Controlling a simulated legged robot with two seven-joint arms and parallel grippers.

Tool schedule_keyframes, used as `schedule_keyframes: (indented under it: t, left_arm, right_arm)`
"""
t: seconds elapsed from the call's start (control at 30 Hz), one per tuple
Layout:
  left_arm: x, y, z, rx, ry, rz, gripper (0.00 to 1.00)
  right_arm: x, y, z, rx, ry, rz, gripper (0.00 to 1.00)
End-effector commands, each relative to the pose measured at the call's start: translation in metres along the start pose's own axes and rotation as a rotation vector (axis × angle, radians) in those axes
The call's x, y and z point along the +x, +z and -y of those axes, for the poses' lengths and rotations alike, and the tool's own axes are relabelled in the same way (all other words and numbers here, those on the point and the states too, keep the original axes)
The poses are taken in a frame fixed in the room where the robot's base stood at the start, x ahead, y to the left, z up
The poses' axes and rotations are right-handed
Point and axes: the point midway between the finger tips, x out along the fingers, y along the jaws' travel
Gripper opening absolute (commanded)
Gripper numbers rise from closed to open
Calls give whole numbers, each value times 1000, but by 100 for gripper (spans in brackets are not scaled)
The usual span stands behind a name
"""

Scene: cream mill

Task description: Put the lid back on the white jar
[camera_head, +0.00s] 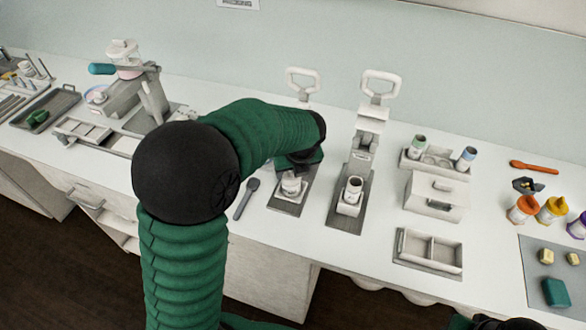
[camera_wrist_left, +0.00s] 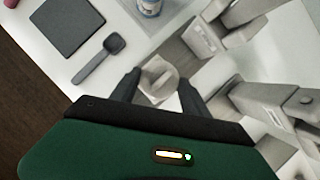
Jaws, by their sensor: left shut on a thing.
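My left gripper (camera_head: 297,166) reaches down over the left machine on the counter. In the left wrist view its two dark fingers (camera_wrist_left: 158,92) stand on either side of a round white lid (camera_wrist_left: 158,77) with a raised bar, and it is shut on the lid. A small white jar (camera_head: 290,189) sits right below the gripper on a grey base. The gripper partly hides its top, so I cannot tell whether lid and jar touch. A dark part of my right arm (camera_head: 490,322) shows at the bottom edge; its jaws cannot be made out.
A grey spoon (camera_head: 247,199) lies left of the jar. A second machine (camera_head: 366,140) with an open white cup (camera_head: 353,188) stands close on the right. A divided tray (camera_head: 429,250) and a drawer box (camera_head: 436,195) are farther right. Bare counter lies between them.

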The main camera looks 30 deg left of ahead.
Motion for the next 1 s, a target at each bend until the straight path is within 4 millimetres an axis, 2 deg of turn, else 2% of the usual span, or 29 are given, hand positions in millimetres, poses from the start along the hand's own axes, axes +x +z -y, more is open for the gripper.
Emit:
schedule_keyframes:
  t: [0.57,0.6,0.67,0.7,0.87,0.9,1.0]
  left_arm:
    - [7,-3,-4,0,7,-9,16]
    - [8,-3,-4,0,8,-9,11]
    - [8,-3,-4,0,8,-10,10]
    - [9,-4,-4,0,9,-10,4]
    - [12,-4,-4,1,8,-9,4]
    - [13,-4,-5,1,8,-9,0]
    - [14,-4,-5,1,8,-8,0]
  right_arm:
    - [-4,-1,0,0,0,0,32]
    - [-4,-1,0,0,0,0,32]
    - [-4,-1,0,0,0,0,32]
    - [-5,-1,0,0,0,0,32]
    - [-7,-2,0,0,0,0,32]
    - [-7,-2,0,0,0,0,32]
    - [-7,-2,0,0,0,0,32]
